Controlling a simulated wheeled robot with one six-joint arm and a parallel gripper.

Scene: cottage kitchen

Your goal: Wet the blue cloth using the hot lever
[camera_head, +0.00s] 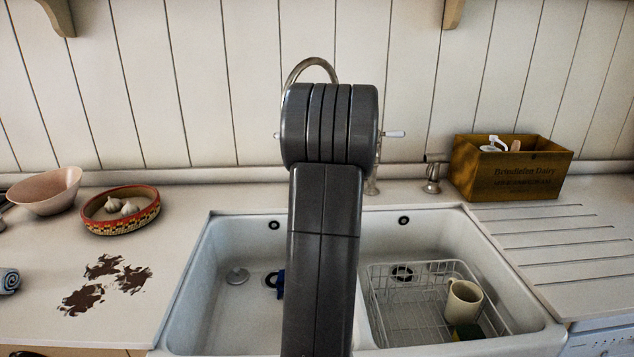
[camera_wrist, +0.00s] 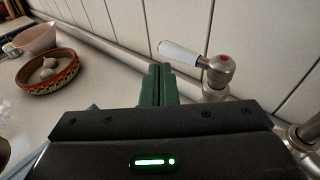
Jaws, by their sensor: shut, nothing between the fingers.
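In the wrist view, my gripper (camera_wrist: 158,86) has its green fingers shut together with nothing between them. The hot lever (camera_wrist: 185,52), with a white handle and a red dot on its metal hub, is just right of the fingertips; the handle points left. I cannot tell whether they touch. In the head view my arm hides my gripper and most of the tap (camera_head: 310,64), whose curved spout top shows. A white-tipped lever (camera_head: 393,134) sticks out right of my arm. A small blue piece, likely the blue cloth (camera_head: 280,284), lies in the left basin, mostly hidden by my arm.
The white sink (camera_head: 190,290) has two basins; the right one holds a wire rack (camera_head: 400,312) with a cream mug (camera_head: 463,301). A patterned dish (camera_head: 121,210) with garlic, a pink bowl (camera_head: 45,190) and brown stains (camera_head: 105,283) are left. A wooden box (camera_head: 510,168) stands right.

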